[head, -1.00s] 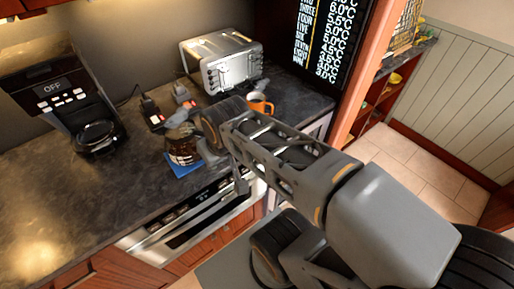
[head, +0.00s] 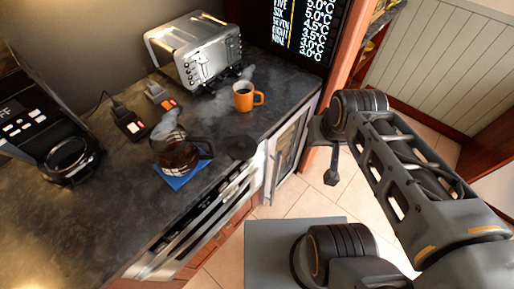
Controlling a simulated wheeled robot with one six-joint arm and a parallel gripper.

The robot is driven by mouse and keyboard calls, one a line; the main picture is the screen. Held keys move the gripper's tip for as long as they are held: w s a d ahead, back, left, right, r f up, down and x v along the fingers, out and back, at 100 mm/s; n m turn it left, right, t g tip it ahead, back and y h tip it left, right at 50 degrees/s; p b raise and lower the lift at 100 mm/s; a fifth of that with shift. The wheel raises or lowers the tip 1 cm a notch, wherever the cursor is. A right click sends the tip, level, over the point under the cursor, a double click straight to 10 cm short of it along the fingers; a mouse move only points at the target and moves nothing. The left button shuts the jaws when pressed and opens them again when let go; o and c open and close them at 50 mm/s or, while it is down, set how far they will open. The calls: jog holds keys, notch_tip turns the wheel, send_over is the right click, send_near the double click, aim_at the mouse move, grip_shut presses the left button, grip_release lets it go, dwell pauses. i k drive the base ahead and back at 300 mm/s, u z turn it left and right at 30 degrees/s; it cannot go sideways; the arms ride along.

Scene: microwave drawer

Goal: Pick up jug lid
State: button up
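A flat, dark round disc that looks like the jug lid (head: 242,147) lies on the dark counter near its front edge. It is just right of the glass jug (head: 178,154), which holds dark liquid and stands on a blue mat (head: 182,178). My gripper (head: 331,176) hangs at the end of my arm, right of the counter and over the floor. It is well apart from the lid. Its fingers are small and dark here, so I cannot tell whether they are open or shut. I see nothing held in it.
An orange mug (head: 243,97) stands behind the lid, with a silver toaster (head: 197,52) farther back. A coffee maker (head: 50,135) is at the left. Black devices with red parts (head: 128,121) lie behind the jug. A drawer front with a handle (head: 205,218) is below the counter.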

aim_at(240, 148)
jog(key=k, duration=0.8)
jog(key=u, duration=1.2)
jog(key=i, duration=0.5)
jog(key=u, duration=0.05)
